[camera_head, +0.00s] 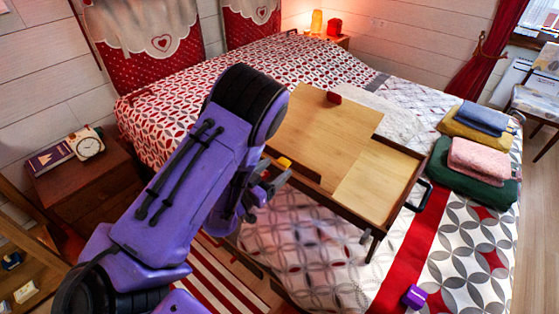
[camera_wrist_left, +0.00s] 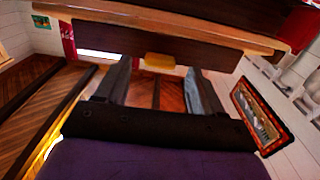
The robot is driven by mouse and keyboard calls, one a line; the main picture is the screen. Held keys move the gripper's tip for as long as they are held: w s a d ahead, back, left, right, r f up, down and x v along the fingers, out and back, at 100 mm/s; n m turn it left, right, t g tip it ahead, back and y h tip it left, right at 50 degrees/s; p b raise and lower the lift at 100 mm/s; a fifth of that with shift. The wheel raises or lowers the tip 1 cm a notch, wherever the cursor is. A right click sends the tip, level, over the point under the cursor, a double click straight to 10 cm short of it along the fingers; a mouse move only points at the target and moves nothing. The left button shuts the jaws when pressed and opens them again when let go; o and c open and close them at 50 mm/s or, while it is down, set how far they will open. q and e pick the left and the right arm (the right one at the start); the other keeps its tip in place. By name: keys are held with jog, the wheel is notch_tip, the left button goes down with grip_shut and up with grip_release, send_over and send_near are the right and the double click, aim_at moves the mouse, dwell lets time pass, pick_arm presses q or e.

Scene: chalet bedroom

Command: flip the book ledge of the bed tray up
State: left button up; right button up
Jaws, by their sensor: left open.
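The wooden bed tray (camera_head: 397,191) stands on the bed, with a light wood panel (camera_head: 325,130) on its top. A dark ledge strip (camera_head: 295,171) runs along the panel's near edge and carries a yellow tab (camera_head: 285,162). In the left wrist view the ledge (camera_wrist_left: 110,40) spans the top, with the yellow tab (camera_wrist_left: 160,62) below its middle. My left gripper (camera_head: 270,182) is open beside the near edge of the tray. In the wrist view its fingers stand apart on either side of the tab, with nothing between them held. My right gripper is not seen.
Folded towels (camera_head: 478,158) lie right of the tray. A small purple object (camera_head: 414,297) lies on the bed at the front. A nightstand (camera_head: 85,185) with a clock (camera_head: 88,145) stands at the left. A red piece (camera_head: 333,97) sits at the panel's far edge.

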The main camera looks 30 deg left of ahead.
pick_arm(q)
jog(key=shift+w+d, duration=0.15)
jog(key=shift+w, duration=1.25)
jog(key=c, duration=1.1)
jog(key=shift+o, duration=0.2)
jog(key=shift+f, duration=0.25)
jog(key=t+b, duration=0.1)
jog(key=b, duration=0.5)
jog(key=t+b, duration=0.2)
jog(key=b, duration=0.4)
jog(key=shift+s+f, duration=0.3)
jog(key=shift+f, duration=0.1)
